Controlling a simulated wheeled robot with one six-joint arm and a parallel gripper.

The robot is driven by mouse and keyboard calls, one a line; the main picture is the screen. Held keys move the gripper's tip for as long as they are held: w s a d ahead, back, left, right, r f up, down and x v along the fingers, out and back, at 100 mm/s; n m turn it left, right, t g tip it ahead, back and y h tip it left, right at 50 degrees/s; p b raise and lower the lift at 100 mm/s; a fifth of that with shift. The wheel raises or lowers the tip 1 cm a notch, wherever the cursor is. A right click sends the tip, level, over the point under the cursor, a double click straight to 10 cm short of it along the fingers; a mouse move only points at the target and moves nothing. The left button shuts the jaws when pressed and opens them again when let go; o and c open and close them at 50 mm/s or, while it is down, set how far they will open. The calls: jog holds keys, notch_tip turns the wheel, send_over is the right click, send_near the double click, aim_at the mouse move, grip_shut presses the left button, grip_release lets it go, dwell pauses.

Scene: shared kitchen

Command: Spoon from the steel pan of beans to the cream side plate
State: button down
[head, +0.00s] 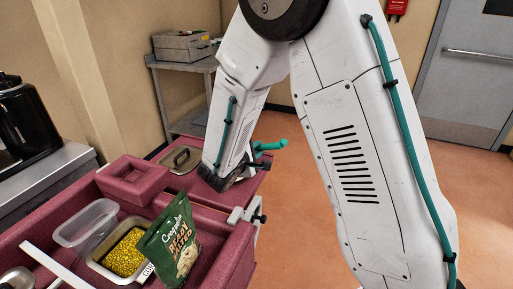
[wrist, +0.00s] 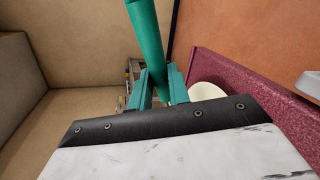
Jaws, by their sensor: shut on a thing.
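My gripper (head: 257,158) is low over the far end of the red counter. In the wrist view its teal fingers (wrist: 160,90) are shut on a teal handle (wrist: 147,40), which I take to be the spoon's. The handle's end also sticks out to the right in the head view (head: 274,146). The spoon's bowl is hidden. A cream, round dish (wrist: 206,91), probably the side plate, shows partly right of the fingers; in the head view it is not visible. A steel pan (head: 105,270) of yellow, bean-like pieces (head: 123,253) sits at the near left.
A green snack bag (head: 173,243) stands beside the steel pan, and a clear tub (head: 85,222) is behind it. A black kettle (head: 25,115) is at the left. Open floor (head: 300,210) lies right of the counter.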

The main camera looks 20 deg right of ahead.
jog(key=g, duration=0.1)
jog(key=r+g+y, duration=0.1)
jog(key=w+m+g+y, duration=0.1)
jog(key=g, duration=0.1)
jog(key=shift+d+r, duration=0.2)
jog(key=shift+r, duration=0.2)
jog(key=g+y, duration=0.1)
jog(key=r+g+y, duration=0.1)
jog(key=m+g+y, duration=0.1)
jog(key=g, duration=0.1)
jog(key=shift+w+d+r, duration=0.15)
jog(key=shift+w+r, duration=0.1)
jog(key=shift+w, duration=0.1)
jog(key=r+g+y, duration=0.1)
jog(key=g, duration=0.1)
jog(key=w+r+m+g+y, duration=0.1)
jog(key=r+g+y, duration=0.1)
jog(key=d+r+g+y, duration=0.1)
jog(key=r+y, duration=0.1)
jog(key=shift+w+r+g, duration=0.1)
jog(key=shift+w+g, duration=0.05)
jog(key=shift+g, duration=0.25)
